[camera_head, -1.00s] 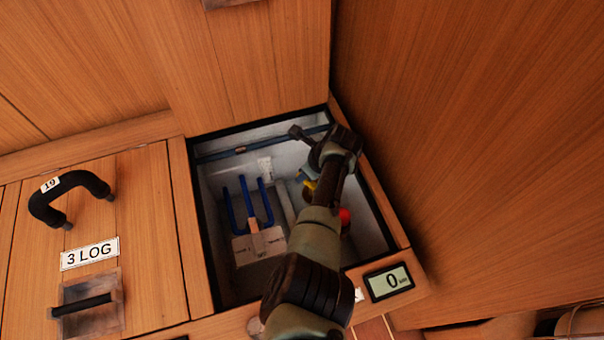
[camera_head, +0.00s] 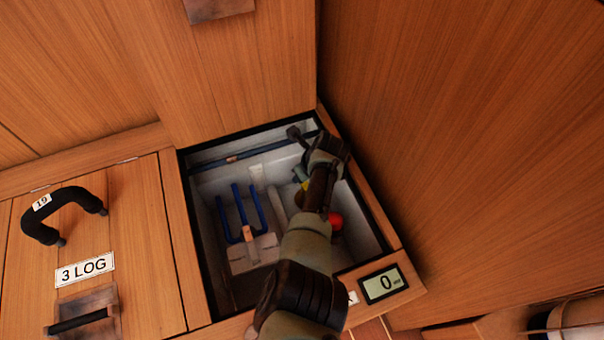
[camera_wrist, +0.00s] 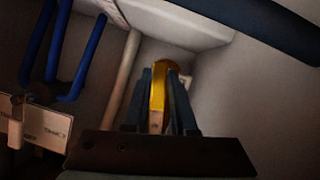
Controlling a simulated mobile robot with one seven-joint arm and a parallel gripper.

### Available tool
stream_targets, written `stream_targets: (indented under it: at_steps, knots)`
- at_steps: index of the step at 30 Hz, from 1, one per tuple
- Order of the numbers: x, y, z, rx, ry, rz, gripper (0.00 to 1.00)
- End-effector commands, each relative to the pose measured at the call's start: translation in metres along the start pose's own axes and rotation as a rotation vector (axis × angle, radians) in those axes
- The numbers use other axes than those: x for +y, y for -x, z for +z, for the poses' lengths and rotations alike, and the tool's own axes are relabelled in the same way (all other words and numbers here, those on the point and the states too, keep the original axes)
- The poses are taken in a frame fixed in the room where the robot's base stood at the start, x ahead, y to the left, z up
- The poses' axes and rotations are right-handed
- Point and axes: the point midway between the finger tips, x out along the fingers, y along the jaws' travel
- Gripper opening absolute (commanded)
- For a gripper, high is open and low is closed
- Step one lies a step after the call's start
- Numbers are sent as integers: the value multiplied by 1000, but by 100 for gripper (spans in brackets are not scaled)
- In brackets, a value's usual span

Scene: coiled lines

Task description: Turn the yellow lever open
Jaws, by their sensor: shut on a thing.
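The yellow lever (camera_wrist: 158,88) stands between the two fingers of my gripper (camera_wrist: 160,95) in the wrist view, and the fingers are shut on it. In the head view a small bit of the yellow lever (camera_head: 305,185) shows beside my arm, inside the open compartment. My gripper is down in that compartment near its right side; my arm hides its fingertips in the head view. The lever's base and its exact angle are hidden.
Blue pipes (camera_head: 240,210) with a white labelled block (camera_head: 252,254) stand left of my arm. A red ball-shaped part (camera_head: 335,220) lies close to its right. A dark bar (camera_head: 250,154) crosses the compartment's back. A display (camera_head: 384,283) sits on the front rim.

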Motion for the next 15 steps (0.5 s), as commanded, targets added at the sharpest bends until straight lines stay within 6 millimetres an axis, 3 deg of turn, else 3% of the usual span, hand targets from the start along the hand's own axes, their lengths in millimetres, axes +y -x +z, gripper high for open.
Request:
stream_targets:
  at_steps: [1, 5, 15]
  knots:
    - [-1, 0, -1, 1, 1, -2, 30]
    - [-1, 0, -1, 1, 1, -1, 53]
    - [0, 0, 0, 1, 2, 0, 55]
